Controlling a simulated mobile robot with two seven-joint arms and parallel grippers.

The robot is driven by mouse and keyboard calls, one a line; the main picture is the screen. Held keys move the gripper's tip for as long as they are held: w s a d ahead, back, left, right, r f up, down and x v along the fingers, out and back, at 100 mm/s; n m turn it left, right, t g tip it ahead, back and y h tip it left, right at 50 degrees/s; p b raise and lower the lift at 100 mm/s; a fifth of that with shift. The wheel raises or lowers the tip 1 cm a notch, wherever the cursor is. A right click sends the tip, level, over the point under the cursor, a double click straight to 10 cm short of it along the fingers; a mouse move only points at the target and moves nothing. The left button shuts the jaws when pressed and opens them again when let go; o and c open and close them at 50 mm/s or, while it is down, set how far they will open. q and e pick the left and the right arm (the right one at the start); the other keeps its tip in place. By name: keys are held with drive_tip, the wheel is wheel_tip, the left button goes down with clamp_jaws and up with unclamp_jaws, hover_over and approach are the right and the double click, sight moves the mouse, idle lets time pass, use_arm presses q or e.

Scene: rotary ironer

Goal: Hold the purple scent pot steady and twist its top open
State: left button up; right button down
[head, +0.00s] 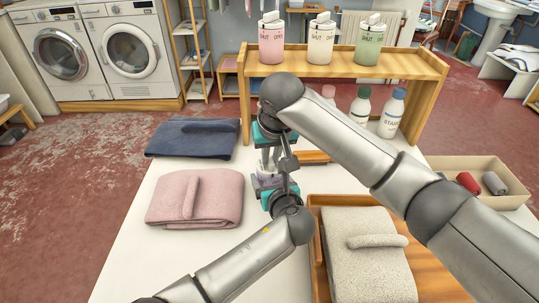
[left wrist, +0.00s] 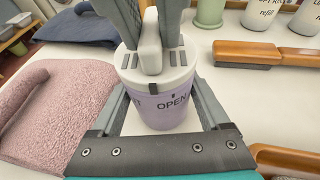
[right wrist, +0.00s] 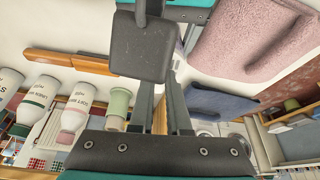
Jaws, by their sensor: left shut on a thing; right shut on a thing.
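The purple scent pot (left wrist: 165,112) stands upright on the white table, with a pale lid (left wrist: 178,75) and a raised grip bar (left wrist: 150,50). The word OPEN shows on its front; a dark tab on the lid rim is near the word's left end. My left gripper (left wrist: 163,100) has its fingers on either side of the pot's body, shut on it. My right gripper (head: 269,160) comes from above, its fingers shut on the grip bar. In the head view the pot (head: 268,180) is mostly hidden by my grippers. In the right wrist view it is largely covered.
A pink towel (head: 215,199) and a navy towel (head: 180,139) lie left. A wooden tray (head: 317,260) with a beige towel is front right. Behind, a wooden shelf (head: 430,66) holds pink, white and green pots, with bottles (head: 391,112) beneath. A bin (head: 447,164) stands right.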

drive_tip(key=shift+d+n+g+y, duration=0.1)
drive_tip(key=shift+n+g+y, duration=0.25)
drive_tip(key=shift+n, duration=0.8)
drive_tip(key=shift+d+n+g+y, duration=0.15)
drive_tip(key=shift+n+y, duration=0.3)
drive_tip(key=shift+n, duration=0.7)
drive_tip(key=c, duration=0.9)
unclamp_jaws()
drive_tip(key=shift+o, duration=0.2)
drive_tip(key=v, duration=1.2)
